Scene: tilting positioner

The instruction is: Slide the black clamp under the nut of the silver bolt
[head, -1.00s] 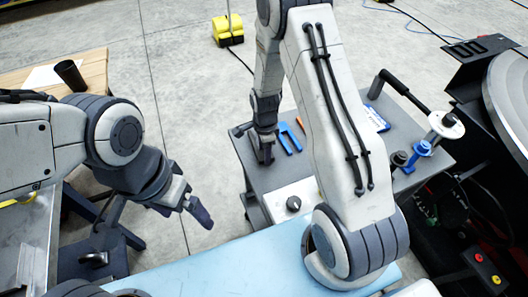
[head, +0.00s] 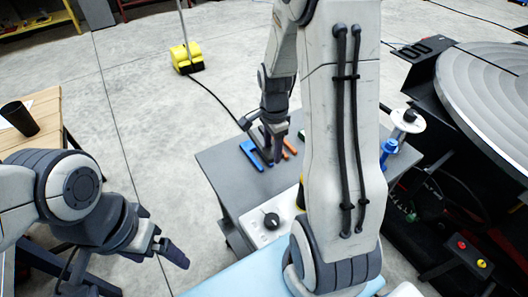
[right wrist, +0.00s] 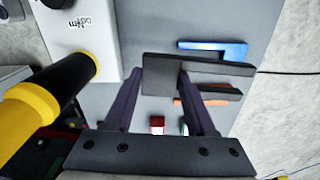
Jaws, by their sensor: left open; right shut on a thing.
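The black clamp (right wrist: 160,78) is a flat, dark forked plate between the fingertips of my right gripper (right wrist: 160,72) in the right wrist view. My right gripper (head: 274,156) is shut on it over the grey bench in the head view, where the clamp (head: 247,120) shows partly beside the fingers. Whether it is clear of the bench top is hard to tell. My left gripper (head: 172,251) is open and empty at lower left, away from the bench. I cannot make out the silver bolt or its nut in either view.
On the grey bench (head: 222,165) lie a blue clamp (head: 251,154) and an orange piece (head: 290,147), close to my right gripper. A white box with a black knob (head: 271,220) stands nearer. The positioner's big ridged disc (head: 490,85) is at right. A yellow-and-black cylinder (right wrist: 60,92) shows beside the gripper.

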